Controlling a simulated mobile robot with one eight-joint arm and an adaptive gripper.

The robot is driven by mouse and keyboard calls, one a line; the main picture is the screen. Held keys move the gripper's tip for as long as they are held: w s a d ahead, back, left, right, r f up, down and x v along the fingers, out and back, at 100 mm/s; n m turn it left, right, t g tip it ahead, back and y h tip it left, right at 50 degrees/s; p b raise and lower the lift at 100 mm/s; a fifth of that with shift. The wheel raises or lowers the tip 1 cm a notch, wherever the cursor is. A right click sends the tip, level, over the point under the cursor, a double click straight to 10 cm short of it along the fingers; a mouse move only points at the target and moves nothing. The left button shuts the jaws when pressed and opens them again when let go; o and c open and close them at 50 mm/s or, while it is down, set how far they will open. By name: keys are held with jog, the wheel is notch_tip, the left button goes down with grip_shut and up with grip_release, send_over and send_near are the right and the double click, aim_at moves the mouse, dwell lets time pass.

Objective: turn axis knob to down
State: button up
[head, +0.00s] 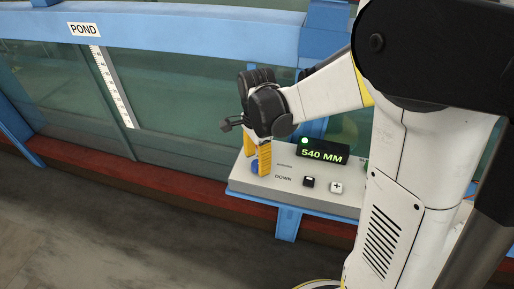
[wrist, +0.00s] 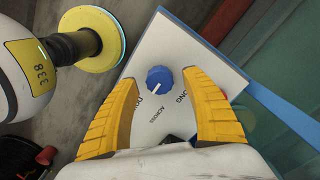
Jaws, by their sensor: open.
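The blue axis knob (wrist: 160,78) sits on a pale panel (wrist: 190,52) in the wrist view. Its white pointer mark faces the lower left, toward the label starting "DO", which the left finger partly hides. "ACROSS" is printed below it, and a label ending "NG" is to the right. My gripper (wrist: 160,84) is open, with one yellow finger on each side of the knob and visible gaps between. In the head view my gripper (head: 256,162) points down at the panel's left end, where the knob (head: 254,167) shows only as a blue bit behind the fingers.
The panel also carries a display reading 540 MM (head: 323,151), a black button (head: 308,182) and a white plus button (head: 336,187). A glass-walled flume with a blue top rail (head: 180,32) runs behind. Grey floor (head: 120,230) is clear at the front left.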

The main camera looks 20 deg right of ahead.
aim_at(257, 164)
notch_tip(257, 164, up, 10)
jog(key=shift+r, duration=0.15)
jog(key=shift+s, duration=0.1)
dwell(0.4)
